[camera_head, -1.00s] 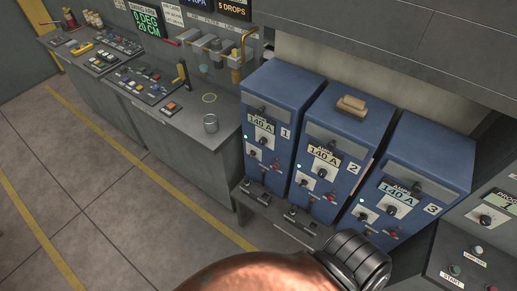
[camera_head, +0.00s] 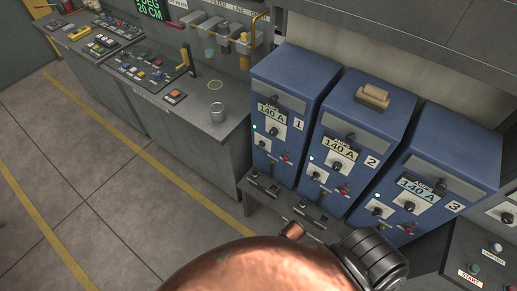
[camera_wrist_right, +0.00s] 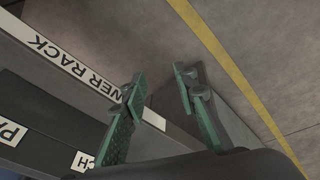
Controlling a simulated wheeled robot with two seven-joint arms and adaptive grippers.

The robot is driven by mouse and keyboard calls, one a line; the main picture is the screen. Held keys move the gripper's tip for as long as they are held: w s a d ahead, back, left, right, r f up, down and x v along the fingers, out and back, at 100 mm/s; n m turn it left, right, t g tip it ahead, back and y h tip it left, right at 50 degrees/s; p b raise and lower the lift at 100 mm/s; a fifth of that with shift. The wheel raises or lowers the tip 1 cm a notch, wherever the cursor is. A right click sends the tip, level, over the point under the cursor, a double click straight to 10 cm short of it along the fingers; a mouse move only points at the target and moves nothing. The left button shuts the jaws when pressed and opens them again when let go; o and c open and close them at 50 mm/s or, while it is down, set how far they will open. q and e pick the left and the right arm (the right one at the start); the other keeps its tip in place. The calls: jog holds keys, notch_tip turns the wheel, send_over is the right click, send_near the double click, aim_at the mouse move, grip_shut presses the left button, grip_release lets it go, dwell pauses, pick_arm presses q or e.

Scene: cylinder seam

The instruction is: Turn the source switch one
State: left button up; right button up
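Three blue source cabinets stand in a row in the head view. The source marked 1 (camera_head: 292,75) is the leftmost. Its front has a 140 A display (camera_head: 271,113), a dark knob (camera_head: 273,131), a smaller dark control (camera_head: 261,144), a red control (camera_head: 286,157) and a lit green lamp (camera_head: 254,127). How its switch is set is too small to tell. My right gripper (camera_wrist_right: 160,78) is open and empty in the right wrist view, its green-padded fingers apart beside the rack edge. No fingers show in the head view. My left gripper is not in view.
Source 2 (camera_head: 370,105), with a tan block (camera_head: 373,97) on top, and source 3 (camera_head: 452,145) stand to the right. Small dark controls (camera_head: 276,190) sit on the ledge below. A metal cup (camera_head: 217,113) stands on the left bench. A labelled rack edge (camera_wrist_right: 65,60) is near my right fingers.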

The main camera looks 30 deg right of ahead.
notch_tip(320, 180, up, 4)
jog(key=w, duration=0.2)
jog(key=m+t+h+b, duration=0.2)
jog(key=m+t+h, duration=0.3)
jog(key=m+h, duration=0.8)
send_near(259, 147)
jog(key=d+r+m+y, duration=0.1)
jog(key=d+m+y, duration=0.2)
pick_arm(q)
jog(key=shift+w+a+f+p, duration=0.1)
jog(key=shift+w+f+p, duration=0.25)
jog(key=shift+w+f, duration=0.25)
pick_arm(e)
jog(key=x, duration=0.7)
jog(key=shift+w+r, duration=0.15)
jog(key=shift+w, duration=0.2)
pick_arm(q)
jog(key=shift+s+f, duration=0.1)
pick_arm(e)
jog(key=shift+c, duration=0.4)
grip_shut()
